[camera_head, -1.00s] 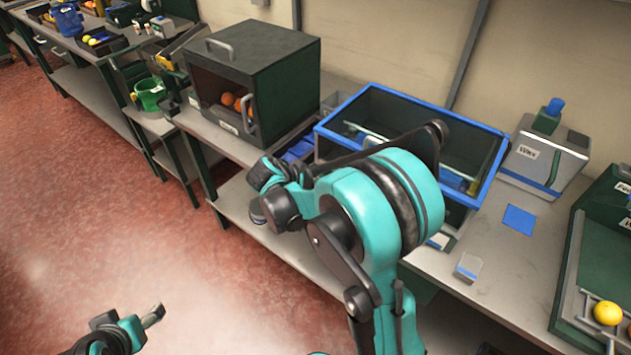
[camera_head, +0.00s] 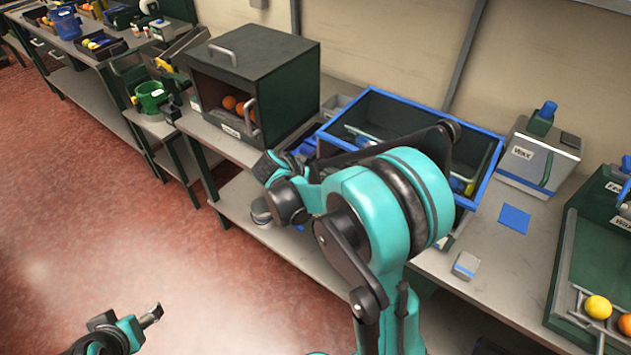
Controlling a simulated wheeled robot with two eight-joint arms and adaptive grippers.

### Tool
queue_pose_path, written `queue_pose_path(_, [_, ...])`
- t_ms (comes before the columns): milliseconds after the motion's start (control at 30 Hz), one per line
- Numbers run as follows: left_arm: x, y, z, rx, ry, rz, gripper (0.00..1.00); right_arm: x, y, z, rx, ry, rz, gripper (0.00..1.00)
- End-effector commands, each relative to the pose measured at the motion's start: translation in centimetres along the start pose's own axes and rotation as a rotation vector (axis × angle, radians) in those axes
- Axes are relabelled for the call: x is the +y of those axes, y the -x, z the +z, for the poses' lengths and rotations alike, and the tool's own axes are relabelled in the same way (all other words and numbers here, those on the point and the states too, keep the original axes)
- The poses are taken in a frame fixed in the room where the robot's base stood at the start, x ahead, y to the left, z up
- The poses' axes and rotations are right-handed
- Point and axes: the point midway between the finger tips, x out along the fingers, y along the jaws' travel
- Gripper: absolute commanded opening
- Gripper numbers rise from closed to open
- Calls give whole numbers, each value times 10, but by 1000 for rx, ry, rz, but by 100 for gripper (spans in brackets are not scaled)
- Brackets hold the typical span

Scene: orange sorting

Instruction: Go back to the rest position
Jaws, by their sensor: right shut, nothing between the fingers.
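My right arm, teal and black, stands folded in the middle of the view, in front of the blue-rimmed bin. My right gripper (camera_head: 272,168) is at the left end of this arm, shut and empty, in front of the bench and clear of the green box. Its fingertips are partly hidden by the arm's own links. My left gripper (camera_head: 150,315) shows small at the bottom left, over the red floor. Its jaws are too small and side-on to tell open from shut. Nothing is seen in it.
A blue-rimmed bin (camera_head: 487,180), a green box (camera_head: 285,85) with oranges (camera_head: 238,104), and a wax dispenser (camera_head: 540,155) stand on the bench. A green tray unit (camera_head: 567,255) with fruit (camera_head: 598,307) is at the right. The floor (camera_head: 90,220) at left is clear.

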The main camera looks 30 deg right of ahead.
Motion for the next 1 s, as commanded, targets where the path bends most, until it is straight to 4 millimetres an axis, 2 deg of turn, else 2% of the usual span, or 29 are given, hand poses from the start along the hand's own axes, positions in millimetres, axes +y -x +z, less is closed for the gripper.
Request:
queue_pose_path(33, [0,9,-7,0,0,0,66,-2,19,-4,1,4,-3,0])
queue_pose_path(100, [0,14,-10,0,0,0,66,-4,36,-3,1,4,-3,0])
queue_pose_path(333, [0,26,-19,0,0,0,66,-9,82,-2,2,3,-3,0])
queue_pose_path(500, [0,30,-21,0,0,0,66,-11,98,-1,3,2,-3,0])
queue_pose_path(767, [0,30,-21,0,0,0,66,-10,102,0,-3,11,-6,0])
queue_pose_path(867, [0,30,-21,0,0,0,66,-2,109,1,-35,65,-30,0])
queue_pose_path(1000, [0,30,-21,0,0,0,66,22,131,11,-124,240,-126,0])
